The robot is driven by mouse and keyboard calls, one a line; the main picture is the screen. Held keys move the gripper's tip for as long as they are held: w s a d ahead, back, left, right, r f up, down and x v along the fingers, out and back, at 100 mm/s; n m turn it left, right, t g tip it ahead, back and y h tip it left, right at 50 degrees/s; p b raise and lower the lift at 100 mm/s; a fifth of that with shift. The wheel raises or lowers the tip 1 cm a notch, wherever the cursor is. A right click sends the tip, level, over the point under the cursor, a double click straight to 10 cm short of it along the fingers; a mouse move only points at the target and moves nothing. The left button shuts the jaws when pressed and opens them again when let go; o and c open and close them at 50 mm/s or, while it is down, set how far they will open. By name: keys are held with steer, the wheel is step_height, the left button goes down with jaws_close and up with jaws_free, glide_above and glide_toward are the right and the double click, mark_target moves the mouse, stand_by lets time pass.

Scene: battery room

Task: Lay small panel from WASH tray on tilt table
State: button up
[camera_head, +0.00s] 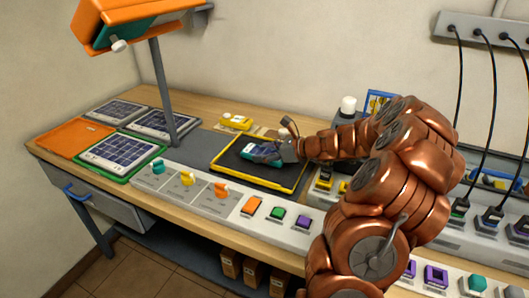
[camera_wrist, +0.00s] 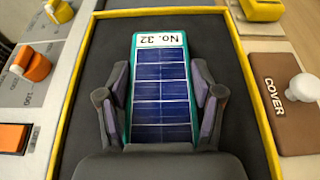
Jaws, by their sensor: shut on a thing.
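A small solar panel (camera_wrist: 160,88) with dark blue cells, a teal edge and an upside-down "No. 32" label lies between the fingers of my gripper (camera_wrist: 163,100). The fingers close on its two long sides. In the head view my gripper (camera_head: 280,150) holds the panel (camera_head: 258,153) over a dark bed with a yellow rim (camera_head: 244,182). I cannot tell whether the panel touches the bed. No WASH or tilt table label is readable.
Larger panels lie in trays at the left, including a green-edged tray (camera_head: 86,159); an orange tray (camera_head: 70,138) beside them is empty. A lamp post (camera_head: 162,90) stands behind. A brown COVER plate with a white knob (camera_wrist: 302,88) lies right of the bed. Switches line the bench front.

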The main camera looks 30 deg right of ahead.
steer(key=shift+f, duration=0.15)
steer(key=o, duration=1.3)
steer(key=shift+c, duration=0.2)
steer(key=shift+r, duration=0.2)
steer(key=b+v, duration=0.1)
steer(key=v, duration=1.1)
steer(key=shift+s, duration=0.1)
